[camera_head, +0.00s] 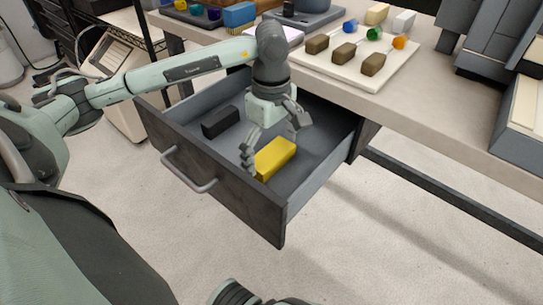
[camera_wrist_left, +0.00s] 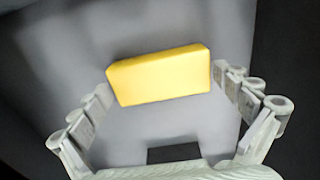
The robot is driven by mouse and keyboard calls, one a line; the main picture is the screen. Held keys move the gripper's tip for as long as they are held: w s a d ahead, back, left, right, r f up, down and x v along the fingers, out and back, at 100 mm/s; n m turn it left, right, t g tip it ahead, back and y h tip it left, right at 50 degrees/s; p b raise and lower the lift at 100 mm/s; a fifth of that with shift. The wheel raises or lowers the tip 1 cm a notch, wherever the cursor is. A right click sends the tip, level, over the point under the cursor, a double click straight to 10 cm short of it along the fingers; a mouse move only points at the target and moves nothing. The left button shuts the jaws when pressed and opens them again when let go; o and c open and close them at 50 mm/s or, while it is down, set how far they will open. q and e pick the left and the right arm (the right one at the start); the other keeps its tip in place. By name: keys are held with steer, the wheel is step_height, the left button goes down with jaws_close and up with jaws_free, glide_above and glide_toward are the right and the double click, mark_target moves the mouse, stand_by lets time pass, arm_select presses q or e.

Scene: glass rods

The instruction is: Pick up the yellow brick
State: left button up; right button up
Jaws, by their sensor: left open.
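The yellow brick (camera_head: 275,158) lies on the floor of the open grey drawer (camera_head: 195,146). My left gripper (camera_head: 272,146) reaches down into the drawer at the brick, with its fingers spread and nothing gripped. In the left wrist view, the yellow brick (camera_wrist_left: 160,75) lies across the space between the fingertips of the open left gripper (camera_wrist_left: 163,85), slightly tilted. One fingertip shows near each end of the brick. I cannot tell whether either finger touches it. My right gripper is not clearly seen.
A black block (camera_head: 221,122) lies in the drawer, left of the yellow brick. The drawer walls stand close around my gripper. On the table above, a pale board (camera_head: 345,75) holds several rods with coloured ends and brown blocks. A blue brick (camera_head: 239,14) lies behind.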

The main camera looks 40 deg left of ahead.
arm_select(q)
steer(key=shift+f, duration=0.1)
steer(key=c, duration=1)
steer(key=shift+o, duration=0.2)
